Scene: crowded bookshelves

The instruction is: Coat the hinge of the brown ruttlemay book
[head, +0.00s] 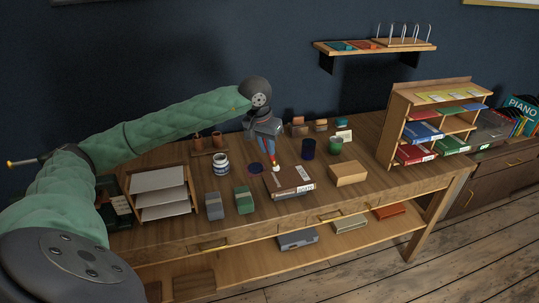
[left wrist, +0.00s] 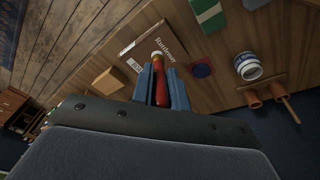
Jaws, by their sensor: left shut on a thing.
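The brown ruttlemay book (head: 291,182) lies flat on the workbench, near its front middle. In the left wrist view the book (left wrist: 142,45) shows "Ruttlemay" lettering and a white label. My left gripper (head: 268,140) is shut on a red-handled brush (head: 275,160), which points down. In the left wrist view the brush (left wrist: 172,97) sits between the blue fingers of my left gripper (left wrist: 162,85). Its pale tip is over or at the book's edge; I cannot tell whether it touches. My right gripper is in neither view.
A white and blue jar (head: 221,163) and a dark round mat (head: 255,168) are left of the book. Grey and green blocks (head: 244,200) stand at the front left.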

